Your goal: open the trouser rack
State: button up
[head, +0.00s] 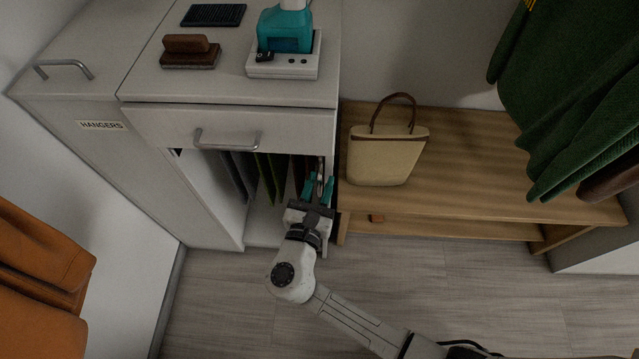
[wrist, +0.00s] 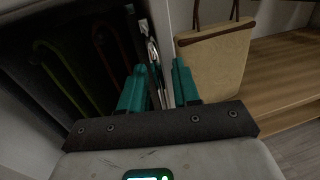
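The trouser rack sits inside the open bay under the drawer, with grey, green and dark red trousers (head: 268,178) hanging in it. In the wrist view, curved rack arms (wrist: 75,70) show in the dark bay at left. A metal rail or slide part (wrist: 154,62) stands at the bay's right side. My gripper (head: 319,182) is at the right edge of the bay opening. In the wrist view, my gripper (wrist: 159,80) has its teal fingers apart, one on each side of the metal part. I cannot tell whether they touch it.
Above the bay is a drawer with a bar handle (head: 228,139). A cream handbag (head: 388,157) stands on the wooden bench (head: 480,180) close to my gripper's right. A cabinet labelled HANGERS (head: 101,126) is at left. Floor (head: 420,275) in front is clear.

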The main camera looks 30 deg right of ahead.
grip_shut()
dwell(0.3)
dwell(0.3)
